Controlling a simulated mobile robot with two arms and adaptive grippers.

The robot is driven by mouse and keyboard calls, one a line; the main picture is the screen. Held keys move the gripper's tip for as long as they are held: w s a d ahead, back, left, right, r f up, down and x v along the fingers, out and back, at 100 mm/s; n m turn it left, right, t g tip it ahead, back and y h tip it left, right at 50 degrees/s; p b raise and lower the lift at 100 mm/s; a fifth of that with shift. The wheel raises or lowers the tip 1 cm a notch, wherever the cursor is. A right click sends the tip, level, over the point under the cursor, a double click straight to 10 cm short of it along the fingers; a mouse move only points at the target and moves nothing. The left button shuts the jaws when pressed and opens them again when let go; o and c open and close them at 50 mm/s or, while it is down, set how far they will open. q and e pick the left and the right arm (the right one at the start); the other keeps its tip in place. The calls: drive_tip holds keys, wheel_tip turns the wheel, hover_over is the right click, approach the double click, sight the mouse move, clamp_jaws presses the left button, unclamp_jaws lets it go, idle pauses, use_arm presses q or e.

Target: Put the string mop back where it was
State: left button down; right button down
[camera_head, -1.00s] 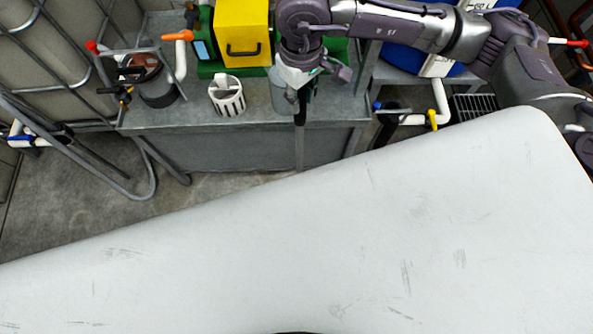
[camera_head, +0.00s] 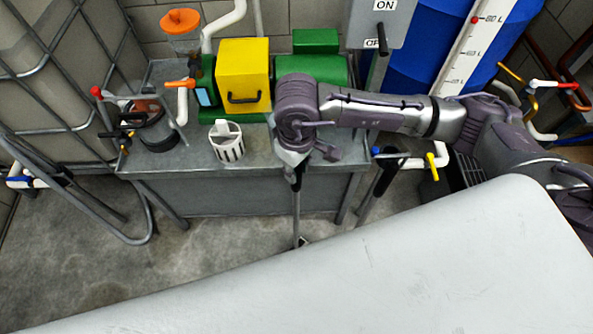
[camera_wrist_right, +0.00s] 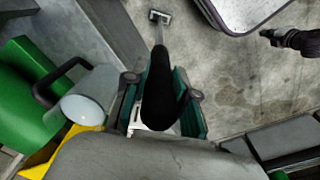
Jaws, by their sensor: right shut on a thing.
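My right gripper (camera_head: 293,163) is shut on the string mop (camera_head: 296,205) by its handle, just off the front edge of the metal table. The mop hangs nearly upright, its grey pole running down towards the floor. In the right wrist view the gripper (camera_wrist_right: 160,92) closes around the black handle grip (camera_wrist_right: 163,88), and a small pale head piece (camera_wrist_right: 160,17) shows at the pole's far end. I cannot make out strings, or whether it touches the floor.
A grey jug (camera_wrist_right: 90,95) stands close to the gripper. Pipes and valves (camera_head: 432,162) are at the right. Floor (camera_head: 200,250) in front is clear.

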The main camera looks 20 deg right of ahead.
drive_tip(key=shift+w+f, duration=0.1)
drive_tip(key=shift+f, duration=0.35)
drive_tip(key=shift+f, duration=0.1)
drive_tip(key=c, duration=1.4)
unclamp_jaws()
drive_tip(key=shift+f+b, duration=0.1)
drive_tip(key=shift+b, duration=0.2)
drive_tip(key=o, duration=0.5)
